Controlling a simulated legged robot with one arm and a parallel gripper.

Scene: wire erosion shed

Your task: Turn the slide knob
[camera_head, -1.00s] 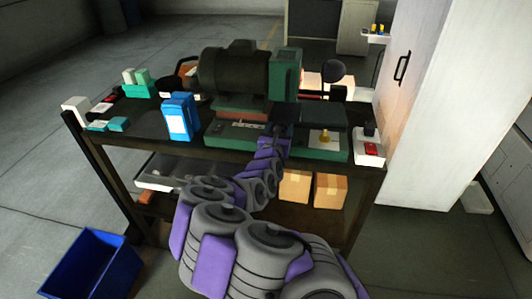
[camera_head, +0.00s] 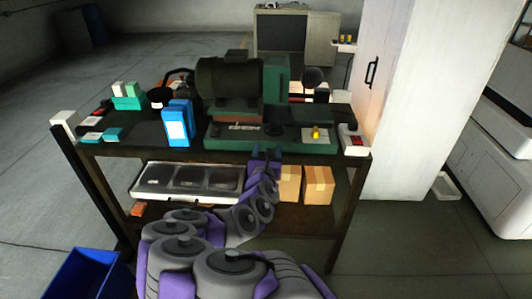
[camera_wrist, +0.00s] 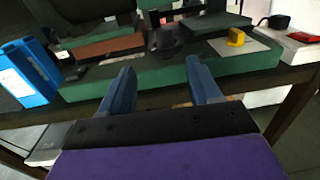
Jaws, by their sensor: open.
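The green machine base (camera_head: 220,138) stands on the dark workbench. A black round knob (camera_head: 275,129) is at its front middle, and a smaller yellow knob (camera_head: 316,133) is on its right part. No label shows which is the slide knob. In the wrist view the black knob (camera_wrist: 165,40) is just beyond and between my fingertips, and the yellow knob (camera_wrist: 236,37) is to the right. My gripper (camera_head: 267,152) is open and empty in front of the green base. Its blue fingers are spread apart in the wrist view (camera_wrist: 161,75), clear of both knobs.
A blue box (camera_head: 177,124) stands left of the machine. A white switch box (camera_head: 354,140) with a red button is at the bench's right end. Cardboard boxes (camera_head: 304,185) and a white tray (camera_head: 150,195) are on the lower shelf. A white cabinet (camera_head: 405,100) stands at right.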

